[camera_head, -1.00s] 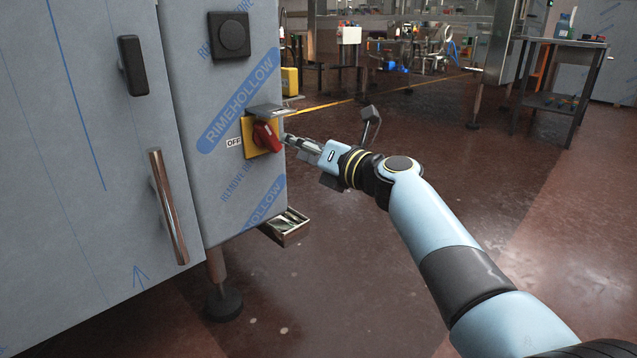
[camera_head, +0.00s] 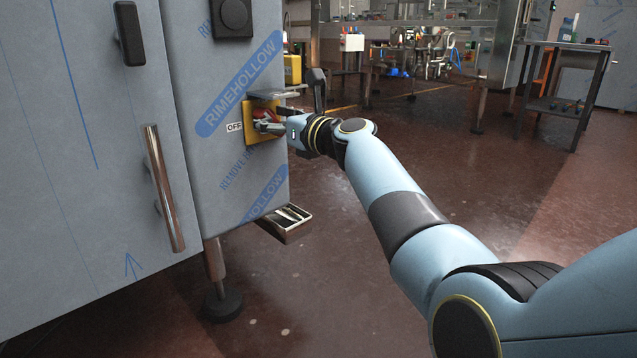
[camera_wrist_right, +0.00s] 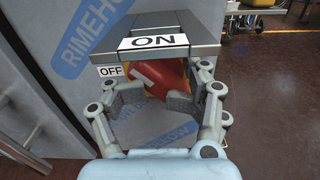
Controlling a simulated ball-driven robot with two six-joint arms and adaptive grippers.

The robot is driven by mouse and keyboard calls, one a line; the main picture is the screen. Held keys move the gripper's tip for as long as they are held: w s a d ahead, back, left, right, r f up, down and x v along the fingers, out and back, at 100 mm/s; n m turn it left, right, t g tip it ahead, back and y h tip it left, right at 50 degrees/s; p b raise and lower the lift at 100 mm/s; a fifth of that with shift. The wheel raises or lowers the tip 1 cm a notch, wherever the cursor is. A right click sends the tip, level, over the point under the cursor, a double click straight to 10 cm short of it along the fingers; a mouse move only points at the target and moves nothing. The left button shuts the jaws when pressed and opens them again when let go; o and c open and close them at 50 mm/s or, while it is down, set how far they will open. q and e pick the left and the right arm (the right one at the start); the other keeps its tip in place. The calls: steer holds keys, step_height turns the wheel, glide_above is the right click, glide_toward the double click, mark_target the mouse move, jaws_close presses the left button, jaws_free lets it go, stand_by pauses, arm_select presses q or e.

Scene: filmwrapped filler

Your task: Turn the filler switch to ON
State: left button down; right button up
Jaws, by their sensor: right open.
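The filler switch is a red knob (camera_wrist_right: 163,80) on a yellow plate (camera_head: 254,112), fixed to the grey cabinet wall. In the head view the knob is mostly hidden by my gripper. An OFF label (camera_wrist_right: 110,71) is at its left. An ON label (camera_wrist_right: 153,42) lies on the small ledge above it. My right gripper (camera_wrist_right: 152,92) is open, its two fingers spread in front of the red knob; I cannot tell whether they touch it. It also shows at the plate in the head view (camera_head: 272,122). My left gripper is not in view.
The metal ledge (camera_head: 274,94) juts out just above the switch. A small open tray (camera_head: 286,222) sticks out below. A long bar handle (camera_head: 164,188) is on the cabinet door at the left. Open brown floor lies to the right, with a dark side table (camera_head: 570,85) further back.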

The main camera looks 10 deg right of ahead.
steer(key=shift+r+p+v, duration=0.2)
steer(key=shift+p+v, duration=0.9)
steer(key=shift+v, duration=0.15)
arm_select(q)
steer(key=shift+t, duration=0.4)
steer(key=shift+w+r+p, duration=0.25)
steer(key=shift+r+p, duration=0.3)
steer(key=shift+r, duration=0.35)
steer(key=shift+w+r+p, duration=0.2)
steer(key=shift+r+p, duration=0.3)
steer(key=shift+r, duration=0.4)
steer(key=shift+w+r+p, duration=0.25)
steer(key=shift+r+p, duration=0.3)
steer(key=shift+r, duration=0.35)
arm_select(e)
steer(key=s+d+f+n+g, duration=0.1)
steer(key=s+d+f+n, duration=0.3)
steer(key=s, duration=0.7)
steer(key=shift+d+f+h, duration=0.3)
steer(key=shift+d+f, duration=0.4)
steer(key=shift+d, duration=0.25)
